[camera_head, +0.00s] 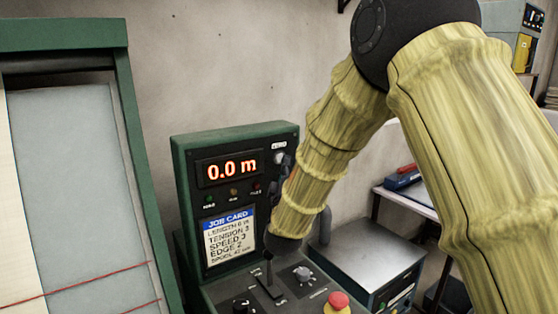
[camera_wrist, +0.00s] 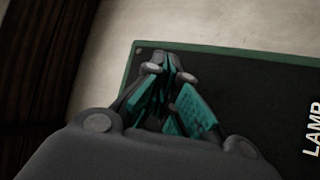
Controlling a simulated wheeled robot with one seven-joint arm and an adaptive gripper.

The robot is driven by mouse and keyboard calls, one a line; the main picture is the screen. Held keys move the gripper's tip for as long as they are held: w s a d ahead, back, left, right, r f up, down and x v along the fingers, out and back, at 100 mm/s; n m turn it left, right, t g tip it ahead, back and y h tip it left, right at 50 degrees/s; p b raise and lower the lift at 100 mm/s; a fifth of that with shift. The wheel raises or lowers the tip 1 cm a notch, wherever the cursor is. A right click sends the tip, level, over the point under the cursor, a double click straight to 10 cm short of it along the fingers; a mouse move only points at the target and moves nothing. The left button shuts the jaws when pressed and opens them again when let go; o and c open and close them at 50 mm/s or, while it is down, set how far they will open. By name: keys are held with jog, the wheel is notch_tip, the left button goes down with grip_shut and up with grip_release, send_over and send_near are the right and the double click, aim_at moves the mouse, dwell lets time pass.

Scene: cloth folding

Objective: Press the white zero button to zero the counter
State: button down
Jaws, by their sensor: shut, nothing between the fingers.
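The green-framed counter panel (camera_head: 186,165) stands against the wall, its red display (camera_head: 232,168) reading 0.0 m. The white zero button (camera_head: 280,157) sits at the panel's upper right, just below the ZERO label (camera_head: 278,146). My gripper (camera_head: 277,168) is shut and empty in front of the panel, right by the button and partly covering it. I cannot tell whether it touches the button. In the wrist view my shut fingers (camera_wrist: 172,68), with teal pads, point at the panel's dark face (camera_wrist: 250,85); the button is hidden there.
A job card (camera_head: 228,236) and small indicator lamps (camera_head: 233,192) are below the display. A lever (camera_head: 268,278), a grey knob (camera_head: 302,273) and a red stop button (camera_head: 338,300) rise from the console below my arm. A green frame (camera_head: 133,170) stands left.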

jog(key=shift+s+d, duration=0.25)
jog(key=shift+s, duration=0.05)
jog(key=s+d, duration=0.1)
jog(key=s, duration=0.1)
jog(key=s+d, duration=0.2)
jog(key=shift+b, duration=0.4)
dwell(0.3)
jog(key=shift+r, duration=0.15)
dwell(0.4)
